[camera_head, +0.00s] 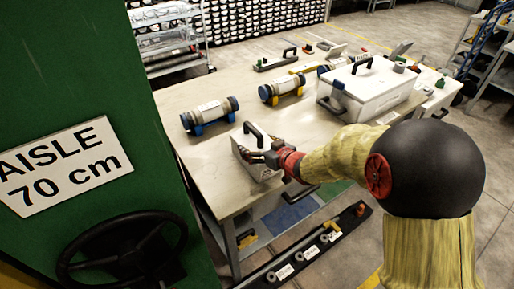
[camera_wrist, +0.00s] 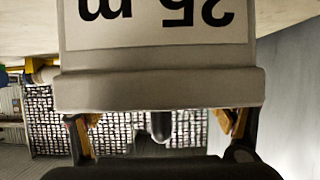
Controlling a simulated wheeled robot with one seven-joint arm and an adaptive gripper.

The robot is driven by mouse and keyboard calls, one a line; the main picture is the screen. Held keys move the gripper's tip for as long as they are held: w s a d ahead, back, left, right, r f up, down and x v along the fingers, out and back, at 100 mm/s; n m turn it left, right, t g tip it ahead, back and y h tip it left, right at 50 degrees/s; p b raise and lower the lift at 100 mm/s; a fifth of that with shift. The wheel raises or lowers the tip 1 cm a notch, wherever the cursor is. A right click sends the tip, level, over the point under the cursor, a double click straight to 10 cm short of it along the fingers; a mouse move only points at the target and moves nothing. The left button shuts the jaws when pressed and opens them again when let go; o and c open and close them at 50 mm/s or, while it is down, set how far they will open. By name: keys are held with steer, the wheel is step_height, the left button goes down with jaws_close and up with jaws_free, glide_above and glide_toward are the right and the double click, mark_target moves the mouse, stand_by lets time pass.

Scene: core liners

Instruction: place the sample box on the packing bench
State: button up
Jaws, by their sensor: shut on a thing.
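The sample box, a small pale box with a black handle on its lid (camera_head: 247,145), is at the near edge of the packing bench (camera_head: 185,152). My gripper (camera_head: 268,158) is shut on it, reaching in from the right. In the wrist view the box (camera_wrist: 160,88) fills the middle, with an upside-down "25 m" label, and my gripper's fingers (camera_wrist: 162,130) show at its two sides. The box looks upright. I cannot tell whether its base touches the bench top. My gripper hides part of its near side.
A larger white case (camera_head: 378,95) stands on the bench behind my arm. Core tubes on blue (camera_head: 210,112) and yellow (camera_head: 283,86) cradles lie farther back. A green panel with an aisle sign (camera_head: 62,168) stands close on the left. Bare bench top lies left of the box.

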steer(key=shift+w+r, duration=0.1)
steer(key=shift+r, duration=0.15)
steer(key=shift+f, duration=0.15)
steer(key=o, duration=2)
steer(key=shift+f, duration=0.1)
steer(key=shift+c, duration=0.2)
steer(key=shift+r, duration=0.2)
steer(key=p+v, duration=0.4)
steer(key=v, duration=0.8)
